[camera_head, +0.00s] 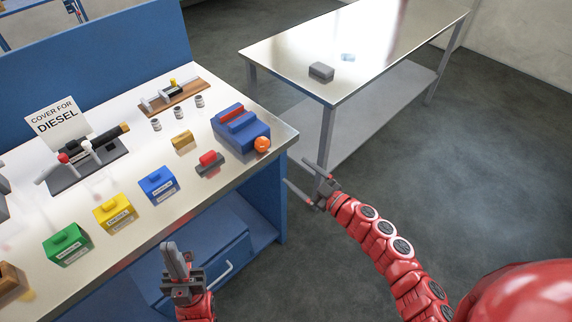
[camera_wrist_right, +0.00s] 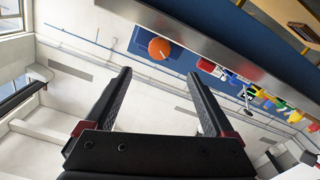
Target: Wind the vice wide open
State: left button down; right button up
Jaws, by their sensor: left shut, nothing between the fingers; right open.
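The blue vice (camera_head: 238,132) stands at the right front corner of the workbench, with a red strip (camera_head: 231,113) on top. An orange round knob (camera_head: 262,144) is on its front right end. In the right wrist view the orange knob (camera_wrist_right: 159,48) shows ahead of the fingers, with part of the blue vice (camera_wrist_right: 180,62) behind it. I cannot tell how wide the jaws stand. My right gripper (camera_head: 296,171) is open and empty, off the bench edge, apart from the knob. My left gripper (camera_head: 175,259) is shut and empty, in front of the bench.
Green (camera_head: 67,244), yellow (camera_head: 115,213) and blue (camera_head: 158,186) boxes line the bench front. A red-topped block (camera_head: 209,163) sits left of the vice. A metal table (camera_head: 385,42) with a grey block (camera_head: 321,71) stands behind. The floor between is clear.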

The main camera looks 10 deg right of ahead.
jog(key=v, duration=0.2)
jog(key=shift+s+d, duration=0.2)
jog(key=shift+s, duration=0.05)
